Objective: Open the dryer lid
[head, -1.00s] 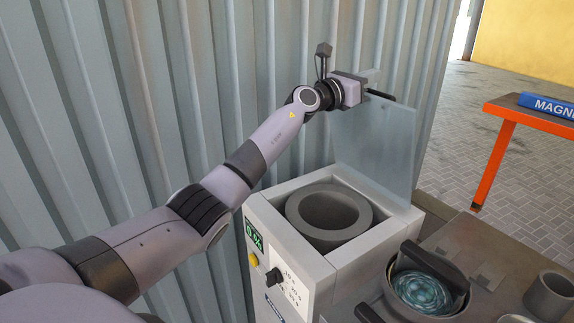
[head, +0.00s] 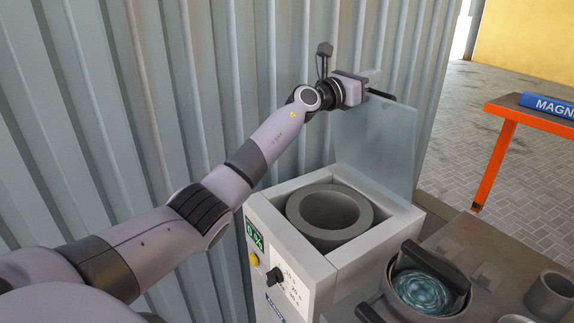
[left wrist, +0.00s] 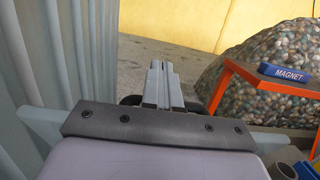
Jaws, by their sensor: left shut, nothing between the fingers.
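The dryer (head: 291,256) is a white box with a green display on its front and a round grey drum (head: 330,213) inside. Its translucent lid (head: 376,150) stands upright at the back, and the drum opening is uncovered. My left gripper (head: 374,75) is at the lid's upper edge, by the dark handle (head: 381,95). In the left wrist view, its fingers (left wrist: 162,82) are shut together with nothing between them, and part of the dark handle shows behind them. I cannot tell whether the gripper touches the lid. My right gripper is not in view.
A corrugated metal wall (head: 220,80) stands close behind the arm and dryer. Right of the dryer is a round container (head: 425,285) with a dark handle and a grey cup (head: 549,296). An orange table (head: 500,150) with a blue MAGNET bar (head: 548,105) stands at the right.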

